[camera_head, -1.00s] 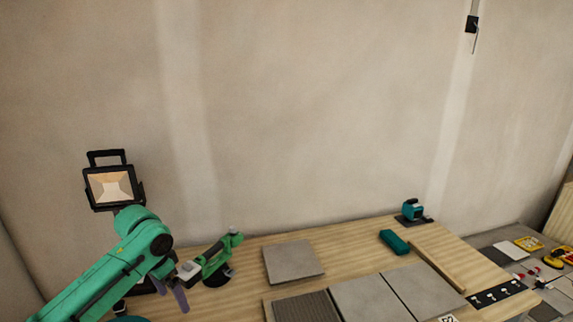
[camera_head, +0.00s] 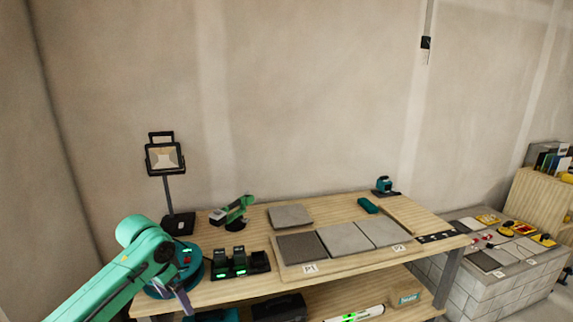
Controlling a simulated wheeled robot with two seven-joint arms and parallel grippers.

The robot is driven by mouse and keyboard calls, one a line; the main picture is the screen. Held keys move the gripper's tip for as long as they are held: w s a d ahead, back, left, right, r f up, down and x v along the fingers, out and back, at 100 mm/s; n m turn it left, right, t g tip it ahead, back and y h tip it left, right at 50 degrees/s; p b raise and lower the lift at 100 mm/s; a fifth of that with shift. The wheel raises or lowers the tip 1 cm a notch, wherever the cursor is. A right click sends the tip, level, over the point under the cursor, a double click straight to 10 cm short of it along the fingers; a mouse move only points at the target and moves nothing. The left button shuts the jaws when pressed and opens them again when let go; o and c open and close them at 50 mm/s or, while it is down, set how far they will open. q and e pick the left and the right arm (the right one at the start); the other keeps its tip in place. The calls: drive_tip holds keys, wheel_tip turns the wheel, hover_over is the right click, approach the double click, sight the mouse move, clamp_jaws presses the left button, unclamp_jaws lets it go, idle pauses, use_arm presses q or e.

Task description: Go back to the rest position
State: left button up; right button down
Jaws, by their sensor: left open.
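My left arm comes in from the lower left, and my left gripper (camera_head: 180,298) is at the bench's left front corner, in front of a round teal thing (camera_head: 160,290). The gripper is open and nothing shows between its fingers. It is apart from the green and black tool (camera_head: 233,211), which stands farther back on the wooden workbench (camera_head: 340,207). A loose grey tile (camera_head: 290,215) lies near that tool. A dark tile (camera_head: 301,247) and two lighter tiles (camera_head: 345,238) lie in a row at the front. My right gripper is out of view.
A work lamp (camera_head: 165,157) stands at the back left. Black chargers (camera_head: 232,263) sit near the front edge. A teal block (camera_head: 368,205) and a teal device (camera_head: 384,186) are at the back right. A block-built stand (camera_head: 475,285) holds more items beyond the right end.

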use_arm(q)
drive_tip(key=w+f+n+t, duration=0.15)
drive_tip(key=w+f, duration=0.25)
drive_tip(key=f, duration=1)
drive_tip(key=s+a+f+n, duration=0.1)
drive_tip(key=s+a+f, duration=0.1)
drive_tip(key=s+f, duration=0.6)
drive_tip(key=s+a+f+n, duration=0.1)
drive_tip(key=s+f+n, duration=0.15)
drive_tip(key=f, duration=1.05)
drive_tip(key=s+d+f, duration=0.1)
drive_tip(key=s+f, duration=0.4)
drive_tip(key=s, duration=0.6)
drive_tip(key=s+d+f+m+g, duration=0.1)
drive_tip(key=s+f, duration=0.4)
drive_tip(key=s, duration=0.6)
drive_tip(key=s+d+f+g+y, duration=0.1)
drive_tip(key=s+f, duration=0.4)
drive_tip(key=s, duration=0.7)
drive_tip(key=shift+d+f+m, duration=0.15)
drive_tip(key=shift+d+m, duration=0.25)
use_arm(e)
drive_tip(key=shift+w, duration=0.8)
